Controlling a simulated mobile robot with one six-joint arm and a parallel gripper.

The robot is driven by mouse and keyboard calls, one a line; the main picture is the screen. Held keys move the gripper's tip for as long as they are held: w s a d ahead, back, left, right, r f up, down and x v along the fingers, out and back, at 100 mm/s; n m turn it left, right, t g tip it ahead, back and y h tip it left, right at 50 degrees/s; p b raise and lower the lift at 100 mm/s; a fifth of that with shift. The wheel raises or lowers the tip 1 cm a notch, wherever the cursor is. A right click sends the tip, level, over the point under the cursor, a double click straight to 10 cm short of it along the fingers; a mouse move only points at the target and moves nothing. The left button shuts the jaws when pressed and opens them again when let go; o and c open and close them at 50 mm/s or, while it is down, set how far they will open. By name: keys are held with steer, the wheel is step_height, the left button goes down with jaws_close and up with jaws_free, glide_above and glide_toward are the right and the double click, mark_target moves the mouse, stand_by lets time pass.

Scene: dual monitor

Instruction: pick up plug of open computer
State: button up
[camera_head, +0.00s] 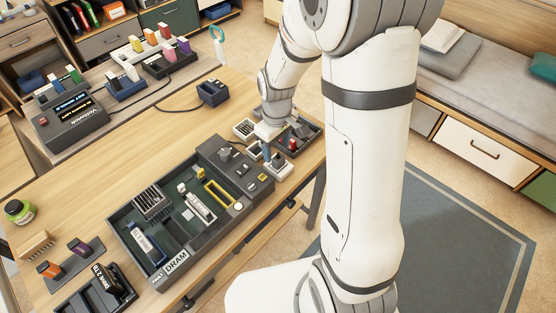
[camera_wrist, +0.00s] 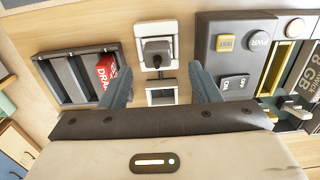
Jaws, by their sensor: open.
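The open computer (camera_head: 118,222) is a dark case on the wooden table, with boards, a yellow-framed slot and a DRAM label. Its button panel also shows at the right of the wrist view (camera_wrist: 204,57). A dark grey plug (camera_wrist: 157,51) sits in a white socket beside that panel. In the head view the plug (camera_head: 279,158) is near the table's front edge, by my gripper. My gripper (camera_wrist: 160,76) is open and empty. Its fingers are apart, one to each side below the plug in the wrist view, not touching it. A second white socket (camera_wrist: 161,93) is between the fingers.
A dark tray with a red DRAM block (camera_wrist: 106,68) lies left of the plug in the wrist view. A black label device (camera_head: 70,123) and racks of coloured modules stand at the back. A green jar (camera_head: 18,211) is at the far left. The middle of the table is mostly clear.

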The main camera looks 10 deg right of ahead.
mark_target(278, 157)
steer(key=f, duration=0.5)
steer(key=shift+d+f, duration=0.2)
steer(key=c, duration=1.1)
